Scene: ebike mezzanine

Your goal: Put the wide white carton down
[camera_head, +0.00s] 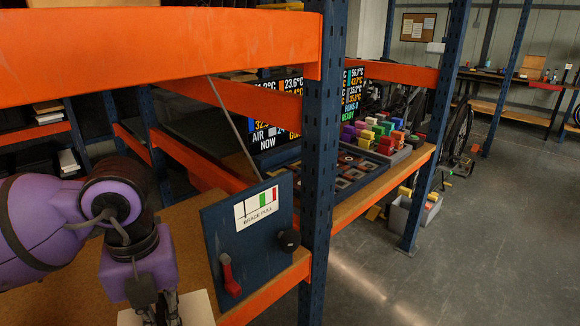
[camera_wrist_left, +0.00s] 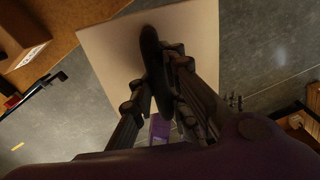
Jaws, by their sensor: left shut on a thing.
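The wide white carton (camera_head: 197,308) shows at the bottom edge of the head view, below my left gripper (camera_head: 163,306) and partly cut off by the frame. In the left wrist view the carton (camera_wrist_left: 100,52) is a broad pale face filling the upper middle. The dark fingers of my left gripper (camera_wrist_left: 160,85) are closed on it, and their grip point is partly hidden. I cannot tell from these views whether the carton touches anything below. My right gripper is not in view.
A wooden shelf board (camera_head: 60,290) with orange beams lies around my left arm. A blue "BRACE PULL" panel (camera_head: 225,240) with a red handle and black knob stands just right of the gripper, beside a blue upright (camera_head: 322,150). Open grey floor (camera_head: 480,240) lies at right.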

